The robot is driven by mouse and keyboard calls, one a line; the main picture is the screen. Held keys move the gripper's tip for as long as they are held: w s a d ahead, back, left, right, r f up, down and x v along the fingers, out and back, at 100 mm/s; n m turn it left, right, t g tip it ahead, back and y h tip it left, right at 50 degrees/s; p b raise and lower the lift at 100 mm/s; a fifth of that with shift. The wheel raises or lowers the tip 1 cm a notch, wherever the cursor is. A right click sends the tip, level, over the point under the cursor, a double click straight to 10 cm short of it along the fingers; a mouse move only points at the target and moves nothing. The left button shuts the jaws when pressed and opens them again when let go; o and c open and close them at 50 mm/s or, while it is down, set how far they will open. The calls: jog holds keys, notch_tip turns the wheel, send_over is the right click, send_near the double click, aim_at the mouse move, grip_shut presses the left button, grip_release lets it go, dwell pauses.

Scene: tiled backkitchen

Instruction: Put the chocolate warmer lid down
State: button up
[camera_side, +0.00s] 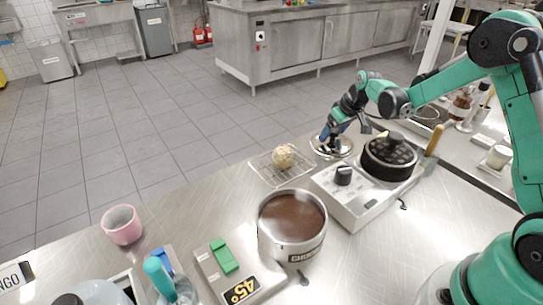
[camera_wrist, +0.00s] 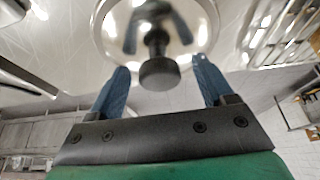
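The chocolate warmer lid (camera_side: 345,151) is a shiny round metal disc at the back edge of the counter, right of the wire rack, and looks flat on the surface. In the wrist view the lid (camera_wrist: 205,18) shows with its black knob (camera_wrist: 158,73) pointing toward me. My gripper (camera_side: 333,133) is just above the lid; in the wrist view its blue fingers (camera_wrist: 161,65) are spread on either side of the knob, with gaps between. The chocolate warmer pot (camera_side: 266,231) stands uncovered, with brown chocolate inside.
A wire rack (camera_side: 264,172) with a round pale ball (camera_side: 284,156) is left of the lid. A hotplate unit (camera_side: 352,212) with a black lidded pan (camera_side: 389,165) is in front and right.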

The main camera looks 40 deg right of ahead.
jog(key=v, duration=1.2)
jog(key=s+a+t, duration=0.2)
jog(key=s+a, duration=0.9)
jog(key=a, duration=0.3)
jog(key=shift+s+a+r+t, duration=0.25)
jog(key=shift+r+t, duration=0.05)
jog(key=shift+r, duration=0.05)
